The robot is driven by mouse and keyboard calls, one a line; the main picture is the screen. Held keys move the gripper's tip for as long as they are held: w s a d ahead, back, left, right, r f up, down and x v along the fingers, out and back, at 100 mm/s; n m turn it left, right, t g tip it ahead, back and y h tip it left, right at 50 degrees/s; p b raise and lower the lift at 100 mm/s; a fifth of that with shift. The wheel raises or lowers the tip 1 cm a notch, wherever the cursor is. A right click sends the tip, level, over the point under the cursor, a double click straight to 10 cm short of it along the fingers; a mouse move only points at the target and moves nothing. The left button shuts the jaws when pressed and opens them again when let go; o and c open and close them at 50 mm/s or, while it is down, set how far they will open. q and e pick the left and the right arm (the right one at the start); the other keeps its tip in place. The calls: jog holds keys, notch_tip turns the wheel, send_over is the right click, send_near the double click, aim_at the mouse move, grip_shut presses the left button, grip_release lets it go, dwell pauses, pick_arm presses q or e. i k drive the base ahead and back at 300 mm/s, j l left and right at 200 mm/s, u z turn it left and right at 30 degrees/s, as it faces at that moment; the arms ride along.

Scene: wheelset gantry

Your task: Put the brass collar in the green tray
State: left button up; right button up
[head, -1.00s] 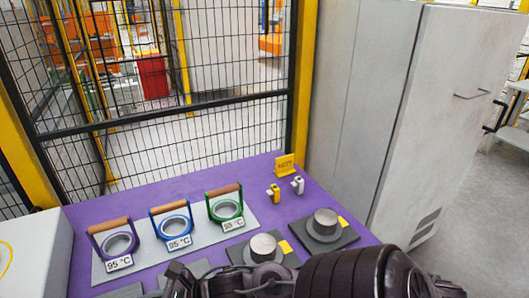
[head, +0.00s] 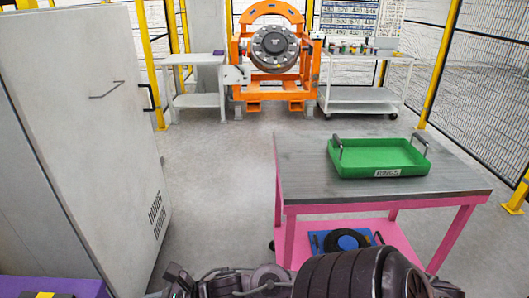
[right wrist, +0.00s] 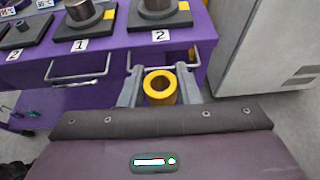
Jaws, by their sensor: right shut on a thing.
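The brass collar (right wrist: 160,99) is a short yellow ring with a round hole, held between the two fingers of my right gripper (right wrist: 158,89) in the right wrist view. The gripper is shut on it. The collar is in front of a purple bench, apart from it. The green tray (head: 350,170) stands on the grey top of a pink cart at the right of the head view. It has two dark handles and a white label, and its inside looks empty. My right arm crosses the bottom of the head view, without the collar visible there. My left gripper is not in view.
The pink cart (head: 300,200) has a lower shelf with a blue and black item. A grey cabinet (head: 85,120) stands at the left, with open floor (head: 220,190) between. The purple bench (right wrist: 120,70) carries stands and drawer handles. An orange gantry (head: 275,60) is behind.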

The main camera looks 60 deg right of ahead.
aim_at(365, 156)
jog(key=l+z, duration=0.75)
jog(key=l, duration=0.2)
jog(key=l+z, duration=0.4)
jog(key=i+l+z, duration=0.1)
jog(key=l+z, duration=0.3)
jog(key=l, duration=0.1)
